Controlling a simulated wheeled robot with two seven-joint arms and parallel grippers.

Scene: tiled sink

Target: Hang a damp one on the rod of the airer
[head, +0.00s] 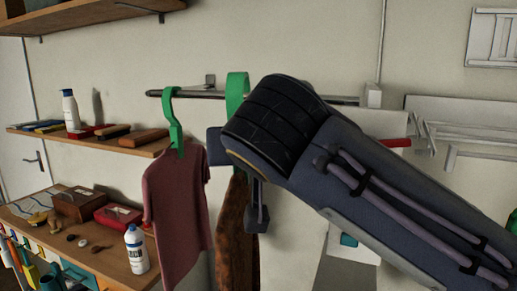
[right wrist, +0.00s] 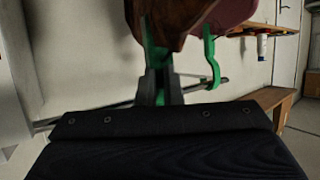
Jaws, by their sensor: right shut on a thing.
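My right gripper (right wrist: 158,82) is shut on a green hanger, which shows in the right wrist view (right wrist: 156,52). Its hook (head: 237,90) rises beside my wrist in the head view, at the rod. A brown garment (head: 236,240) hangs from this hanger. The dark rod (head: 205,94) sticks out along the wall. I cannot tell whether the hook rests over the rod or is in front of it. A pink shirt (head: 178,215) hangs on another green hanger (head: 173,122), hooked on the rod to the left. My left gripper is out of view.
A wall shelf (head: 140,151) holding boxes and a white bottle is left of the shirt. Below it, a wooden table (head: 110,262) carries boxes and another bottle (head: 136,250). White racks (head: 470,135) are on the right wall. My right forearm hides the rod's middle.

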